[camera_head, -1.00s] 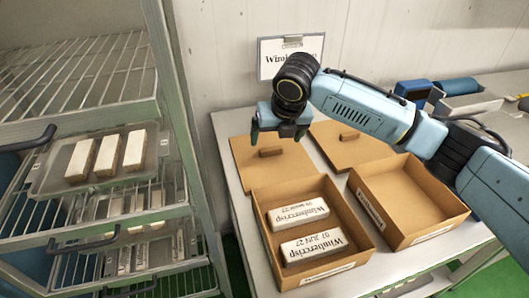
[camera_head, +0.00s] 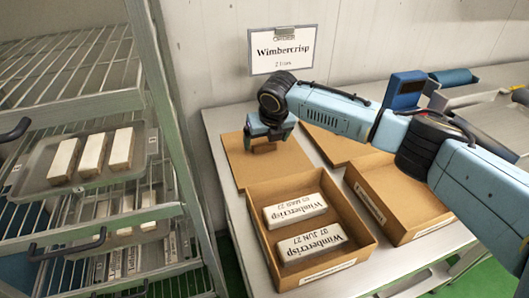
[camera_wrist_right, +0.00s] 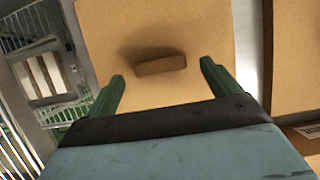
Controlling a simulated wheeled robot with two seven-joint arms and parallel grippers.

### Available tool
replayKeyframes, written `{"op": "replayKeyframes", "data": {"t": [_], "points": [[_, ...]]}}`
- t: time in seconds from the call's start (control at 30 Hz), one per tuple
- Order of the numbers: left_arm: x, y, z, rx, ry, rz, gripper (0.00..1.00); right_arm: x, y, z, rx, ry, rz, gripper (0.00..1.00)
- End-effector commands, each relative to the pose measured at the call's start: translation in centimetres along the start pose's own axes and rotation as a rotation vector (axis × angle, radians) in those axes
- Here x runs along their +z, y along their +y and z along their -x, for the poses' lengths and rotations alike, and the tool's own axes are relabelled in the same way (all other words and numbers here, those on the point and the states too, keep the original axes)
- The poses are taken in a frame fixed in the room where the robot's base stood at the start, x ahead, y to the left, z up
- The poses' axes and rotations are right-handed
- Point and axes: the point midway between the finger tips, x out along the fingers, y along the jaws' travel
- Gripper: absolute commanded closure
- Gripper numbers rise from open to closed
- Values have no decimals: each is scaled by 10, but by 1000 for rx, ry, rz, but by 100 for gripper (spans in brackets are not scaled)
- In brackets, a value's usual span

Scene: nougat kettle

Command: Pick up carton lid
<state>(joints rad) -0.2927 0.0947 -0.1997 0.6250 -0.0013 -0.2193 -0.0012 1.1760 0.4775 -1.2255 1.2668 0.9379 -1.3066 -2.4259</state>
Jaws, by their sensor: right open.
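The carton lid (camera_head: 240,171) is a flat brown board lying on the table behind the left carton. Its raised handle block (camera_wrist_right: 161,65) shows in the right wrist view between and just beyond the two green fingertips. My right gripper (camera_head: 264,141) is over the lid, open and empty, with a finger to each side of the handle; it also shows in the right wrist view (camera_wrist_right: 162,69). I cannot tell whether the fingers touch the lid. A second brown lid (camera_head: 338,146) lies to the right, partly hidden by my right arm. My left gripper is not in view.
The left carton (camera_head: 259,240) holds two white Wimbercrisp bars (camera_head: 295,211). An empty-looking carton (camera_head: 400,190) stands to its right, partly behind my arm. A wire rack (camera_head: 170,160) with trays of bars stands at left. A Wimbercrisp sign (camera_head: 284,50) hangs on the wall.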

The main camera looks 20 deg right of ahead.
Motion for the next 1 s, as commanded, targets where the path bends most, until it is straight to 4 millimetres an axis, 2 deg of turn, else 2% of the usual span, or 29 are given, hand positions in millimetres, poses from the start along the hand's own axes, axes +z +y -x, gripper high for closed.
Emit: {"op": "replayKeyframes", "data": {"t": [0.03,0.17,0.43,0.8,1.0], "points": [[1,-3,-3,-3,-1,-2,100,0,1,-9,-1,2,-1,11],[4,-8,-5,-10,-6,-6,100,0,0,-22,-1,1,-1,11],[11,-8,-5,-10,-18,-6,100,0,0,-24,0,-1,1,11],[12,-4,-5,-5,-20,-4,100,0,0,-24,0,0,0,58],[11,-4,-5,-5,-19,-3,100,0,0,-24,0,-1,0,60]]}}
